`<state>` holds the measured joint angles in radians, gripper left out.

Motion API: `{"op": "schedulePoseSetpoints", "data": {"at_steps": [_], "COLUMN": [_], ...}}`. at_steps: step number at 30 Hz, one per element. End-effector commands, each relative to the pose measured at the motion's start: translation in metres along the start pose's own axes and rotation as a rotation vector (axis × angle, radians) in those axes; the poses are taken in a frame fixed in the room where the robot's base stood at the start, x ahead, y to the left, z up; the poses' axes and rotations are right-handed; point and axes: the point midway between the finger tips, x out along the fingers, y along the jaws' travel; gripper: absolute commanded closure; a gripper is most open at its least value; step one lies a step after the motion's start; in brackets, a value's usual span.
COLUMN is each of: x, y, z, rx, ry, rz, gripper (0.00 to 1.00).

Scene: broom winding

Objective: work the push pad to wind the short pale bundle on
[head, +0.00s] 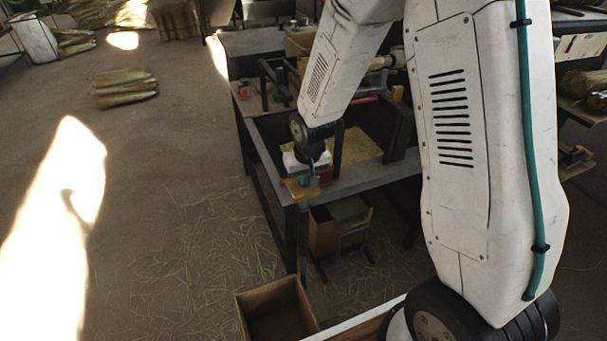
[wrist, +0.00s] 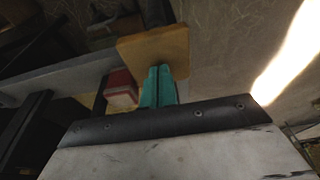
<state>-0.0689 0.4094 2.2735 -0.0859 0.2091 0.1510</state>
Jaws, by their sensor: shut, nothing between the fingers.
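The push pad appears to be the flat tan wooden plate (head: 296,190) at the near left corner of the bench; it also shows at the top of the wrist view (wrist: 155,52), on a dark post. My gripper (head: 313,181) is shut and empty, its teal fingers (wrist: 159,72) side by side at the pad's edge. I cannot tell whether they touch it. A pale roll (head: 381,62) at the back of the bench may be the short pale bundle, but my arm hides much of that area.
A red block (head: 325,174) sits right beside my fingers; it shows close by in the wrist view (wrist: 120,90). The bench (head: 372,180) has a tray of yellow straw (head: 360,146). An open wooden box (head: 275,312) stands on the floor. The floor at left is mostly clear, with straw bundles (head: 123,87).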

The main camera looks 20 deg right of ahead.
Motion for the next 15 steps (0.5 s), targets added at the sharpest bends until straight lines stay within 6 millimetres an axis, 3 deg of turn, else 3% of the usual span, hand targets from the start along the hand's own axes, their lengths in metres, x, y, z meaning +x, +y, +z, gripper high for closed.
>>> {"op": "schedulePoseSetpoints", "data": {"at_steps": [15], "x": [0.021], "y": [0.000], "z": [0.008], "rx": [0.000], "ry": [-0.007], "rz": [0.000], "gripper": [1.00]}}
